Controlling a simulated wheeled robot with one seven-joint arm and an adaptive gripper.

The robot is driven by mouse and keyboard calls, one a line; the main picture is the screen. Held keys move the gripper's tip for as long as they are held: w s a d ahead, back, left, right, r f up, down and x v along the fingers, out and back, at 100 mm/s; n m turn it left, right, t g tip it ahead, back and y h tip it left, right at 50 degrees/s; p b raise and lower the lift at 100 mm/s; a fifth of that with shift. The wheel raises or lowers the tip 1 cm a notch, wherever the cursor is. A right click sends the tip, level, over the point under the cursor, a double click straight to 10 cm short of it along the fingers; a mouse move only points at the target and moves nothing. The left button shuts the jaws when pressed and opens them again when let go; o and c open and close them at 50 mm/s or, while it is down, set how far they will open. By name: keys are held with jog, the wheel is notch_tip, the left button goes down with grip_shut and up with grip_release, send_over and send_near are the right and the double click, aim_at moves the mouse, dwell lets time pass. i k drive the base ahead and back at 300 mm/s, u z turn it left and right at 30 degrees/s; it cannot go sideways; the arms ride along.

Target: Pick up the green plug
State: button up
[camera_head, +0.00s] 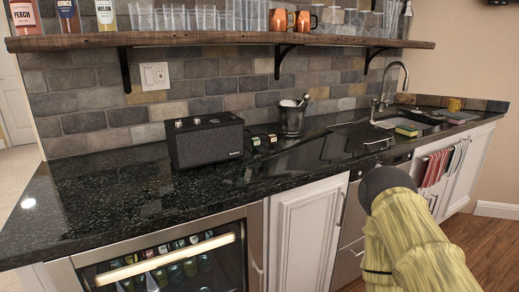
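Two small dark plug-like items lie on the black counter just right of the black speaker. The left one (256,142) shows a pale greenish face, and the right one (272,139) sits close beside it. They are too small here to tell for certain which is the green plug. My arm shows at the lower right in front of the cabinets, with a yellowish covering and a dark rounded part. The fingers of my gripper do not show, and nothing is seen touching the small items.
The speaker (205,139) stands left of the small items, and a dark metal mortar (292,119) stands right. A wooden shelf (220,38) with glasses and copper mugs overhangs the back. The sink (405,120) is farther right. The counter's left and front are clear.

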aim_at(255, 142)
jog(key=z, duration=0.15)
jog(key=i, duration=0.55)
jog(key=u, duration=1.05)
